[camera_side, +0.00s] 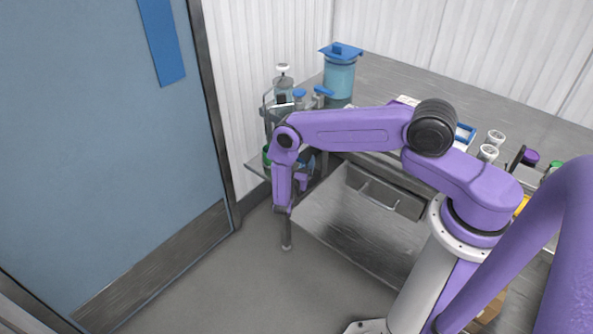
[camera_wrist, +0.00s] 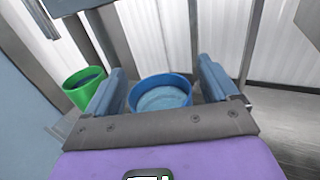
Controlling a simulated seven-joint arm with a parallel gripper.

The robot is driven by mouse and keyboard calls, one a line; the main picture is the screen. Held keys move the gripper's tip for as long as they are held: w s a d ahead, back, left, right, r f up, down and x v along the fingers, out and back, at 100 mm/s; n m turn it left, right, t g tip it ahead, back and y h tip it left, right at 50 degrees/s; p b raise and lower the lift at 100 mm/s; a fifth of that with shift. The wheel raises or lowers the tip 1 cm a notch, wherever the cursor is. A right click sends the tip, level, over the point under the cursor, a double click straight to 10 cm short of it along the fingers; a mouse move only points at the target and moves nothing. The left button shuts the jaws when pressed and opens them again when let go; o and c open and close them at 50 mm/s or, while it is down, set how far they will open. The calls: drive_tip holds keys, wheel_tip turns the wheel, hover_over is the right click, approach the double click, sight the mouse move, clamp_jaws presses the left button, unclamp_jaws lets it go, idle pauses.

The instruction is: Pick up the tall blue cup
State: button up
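A round blue cup (camera_wrist: 160,78) shows in the wrist view, seen from above into its open mouth; its lower part and height are hidden. My gripper (camera_wrist: 160,68) has its two blue-grey fingers spread, one on each side of the cup in the picture. A narrow gap shows between the rim and each finger, and nothing is held. In the side view my arm reaches to the low shelf at the left end of the counter and mostly hides the cup there.
A green cup (camera_wrist: 84,90) stands left of the blue cup; it shows in the side view too (camera_side: 266,156). A large blue-lidded container (camera_side: 339,76) and a pump bottle (camera_side: 283,88) stand above and behind. A blue door (camera_side: 100,130) is at left.

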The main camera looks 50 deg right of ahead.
drive_tip(key=c, duration=1)
drive_tip(key=shift+r, duration=0.2)
